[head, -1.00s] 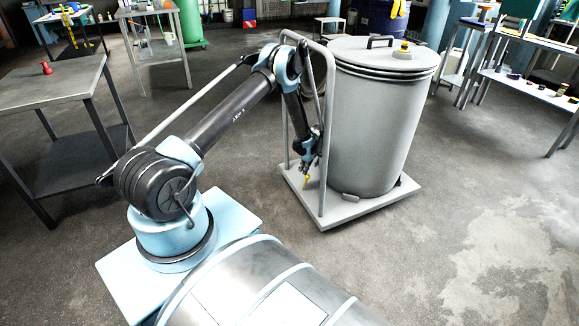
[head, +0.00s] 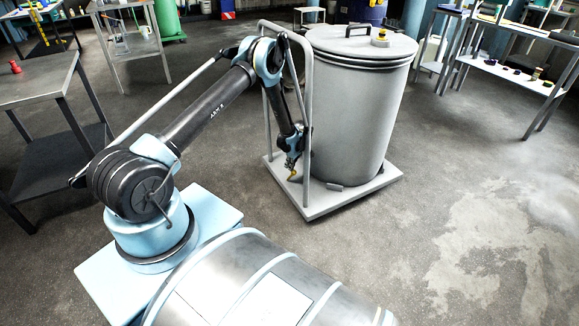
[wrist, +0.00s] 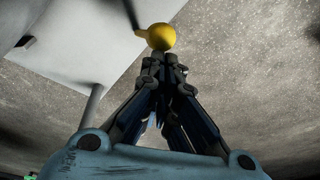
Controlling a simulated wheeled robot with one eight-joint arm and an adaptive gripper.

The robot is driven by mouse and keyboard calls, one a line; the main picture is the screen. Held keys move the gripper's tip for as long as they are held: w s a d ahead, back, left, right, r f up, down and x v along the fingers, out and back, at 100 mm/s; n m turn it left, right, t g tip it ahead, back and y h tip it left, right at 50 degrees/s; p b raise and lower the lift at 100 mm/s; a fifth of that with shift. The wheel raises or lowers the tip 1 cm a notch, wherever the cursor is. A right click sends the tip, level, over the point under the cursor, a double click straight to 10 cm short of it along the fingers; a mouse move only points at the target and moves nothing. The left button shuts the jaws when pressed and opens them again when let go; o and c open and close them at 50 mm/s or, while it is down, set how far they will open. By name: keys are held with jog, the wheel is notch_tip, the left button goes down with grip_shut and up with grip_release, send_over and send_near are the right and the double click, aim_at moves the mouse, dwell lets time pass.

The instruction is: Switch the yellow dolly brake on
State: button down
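The yellow dolly brake (head: 292,178) is a small lever at the near left side of the grey dolly (head: 322,206), below the push handle. In the wrist view its round yellow knob (wrist: 162,36) sits just beyond my fingertips. My gripper (head: 293,163) points down at the brake from above. In the wrist view the fingers (wrist: 165,62) come together at their tips, with nothing visible between them. The tips are very near or touching the knob; I cannot tell which. The lever's lower end and pivot are hard to make out.
A grey lidded drum (head: 358,110) stands on the dolly. The dolly's tubular handle (head: 308,95) rises close beside my arm. A metal table (head: 40,85) stands at the left and shelving (head: 515,75) at the far right. The floor right of the dolly is clear.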

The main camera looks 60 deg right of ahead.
notch_tip(320, 180, up, 10)
dwell(0.7)
jog(key=shift+w, duration=0.1)
dwell(0.4)
